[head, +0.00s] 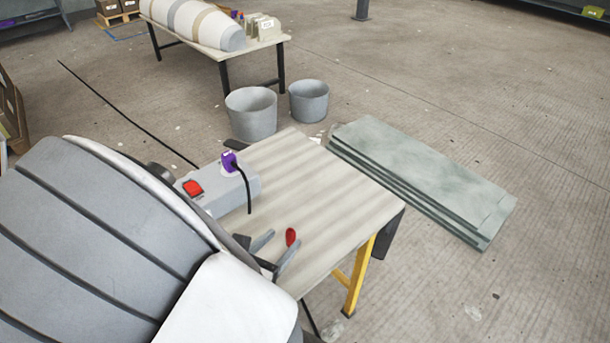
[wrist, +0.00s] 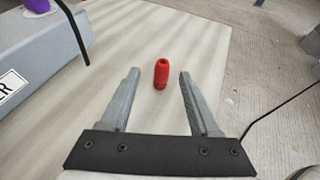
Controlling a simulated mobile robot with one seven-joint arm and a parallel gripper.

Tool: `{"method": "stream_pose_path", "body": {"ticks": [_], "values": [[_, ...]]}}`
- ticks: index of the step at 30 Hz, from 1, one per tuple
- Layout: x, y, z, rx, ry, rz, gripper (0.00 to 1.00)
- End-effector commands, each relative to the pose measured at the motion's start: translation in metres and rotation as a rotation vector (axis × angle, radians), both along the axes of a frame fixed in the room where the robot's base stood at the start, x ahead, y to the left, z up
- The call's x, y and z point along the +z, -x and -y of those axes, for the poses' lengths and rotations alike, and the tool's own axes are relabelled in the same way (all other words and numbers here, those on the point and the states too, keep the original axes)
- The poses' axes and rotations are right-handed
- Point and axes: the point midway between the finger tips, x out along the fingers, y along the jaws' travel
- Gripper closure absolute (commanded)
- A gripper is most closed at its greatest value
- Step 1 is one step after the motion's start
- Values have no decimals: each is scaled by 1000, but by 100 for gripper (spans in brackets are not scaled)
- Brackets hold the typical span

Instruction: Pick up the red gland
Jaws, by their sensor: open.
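The red gland (wrist: 161,74) is a small red cylinder with a dark hole in its top. It stands upright on the bench top (head: 325,190), and it also shows in the head view (head: 291,237) beside a finger. My gripper (wrist: 157,73) is open and empty, with one grey finger on each side of the gland in the wrist view. The gland lies near the level of the fingertips in that view, with a gap on both sides. In the head view my gripper (head: 275,242) is low over the bench, partly hidden by my arm.
A grey box (head: 220,190) with a red switch (head: 193,188) and a purple plug (head: 229,162) on a black cable stands on the bench's left. The bench top right of the gland is clear. Grey buckets (head: 251,115) and stacked sheets (head: 420,175) are on the floor beyond.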

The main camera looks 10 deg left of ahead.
Motion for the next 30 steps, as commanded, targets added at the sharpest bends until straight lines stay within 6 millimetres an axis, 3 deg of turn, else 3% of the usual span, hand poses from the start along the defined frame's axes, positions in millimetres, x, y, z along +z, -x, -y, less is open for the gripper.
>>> {"method": "stream_pose_path", "body": {"ticks": [18, 27, 30], "values": [[-32, -59, 23, -4, -1, 0, 38], [-31, -64, 24, -1, -1, -1, 38], [-31, -64, 24, -1, -1, -1, 54]]}}
